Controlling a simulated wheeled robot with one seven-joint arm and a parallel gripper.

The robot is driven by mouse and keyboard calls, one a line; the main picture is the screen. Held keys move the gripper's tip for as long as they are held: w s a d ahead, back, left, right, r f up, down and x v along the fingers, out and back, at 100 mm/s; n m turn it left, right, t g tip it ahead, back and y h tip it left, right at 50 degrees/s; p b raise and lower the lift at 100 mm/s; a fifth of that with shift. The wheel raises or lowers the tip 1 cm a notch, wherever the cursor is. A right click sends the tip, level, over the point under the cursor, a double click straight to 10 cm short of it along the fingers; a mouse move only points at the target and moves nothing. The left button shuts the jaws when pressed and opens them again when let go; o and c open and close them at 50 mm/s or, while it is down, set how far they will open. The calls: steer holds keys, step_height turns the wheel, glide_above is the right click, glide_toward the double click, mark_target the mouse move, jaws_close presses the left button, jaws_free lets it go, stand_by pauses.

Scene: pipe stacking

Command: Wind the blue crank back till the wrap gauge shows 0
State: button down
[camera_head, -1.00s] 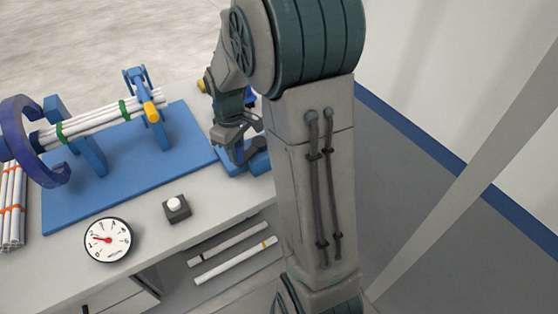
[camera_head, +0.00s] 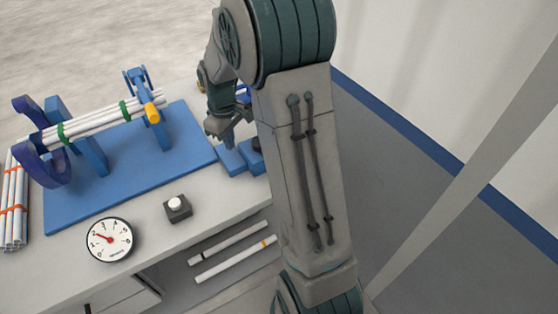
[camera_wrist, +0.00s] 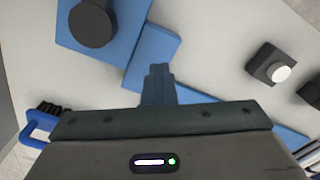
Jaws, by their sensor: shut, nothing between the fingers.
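The wrap gauge (camera_head: 108,240) is a white dial with a black rim on the bench front. Its red needle points to the upper left; I cannot read the exact value. Blue crank parts (camera_head: 232,161) are partly hidden behind my arm. In the wrist view a dark round knob (camera_wrist: 92,24) sits on a blue piece, beside another blue block (camera_wrist: 153,52); I cannot tell which part is the crank handle. My gripper (camera_head: 223,138) is shut and empty, close by the blue parts. Its fingers (camera_wrist: 157,72) show closed together, apart from the dark knob.
A purple-blue open ring (camera_head: 42,160) stands around the left end of a white pipe bundle (camera_head: 100,122) on a blue stand. A black box with a white button (camera_head: 177,208) sits before it. More bundled pipes (camera_head: 14,205) lie at the left. Loose pipes (camera_head: 235,260) lie below.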

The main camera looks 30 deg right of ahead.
steer(key=s+d+b, duration=0.1)
steer(key=s+d, duration=0.3)
steer(key=s, duration=0.4)
steer(key=shift+s+d, duration=0.35)
steer(key=shift+s, duration=0.05)
steer(key=shift+s+d, duration=0.2)
steer(key=shift+d, duration=0.35)
steer(key=c, duration=1)
jaws_free()
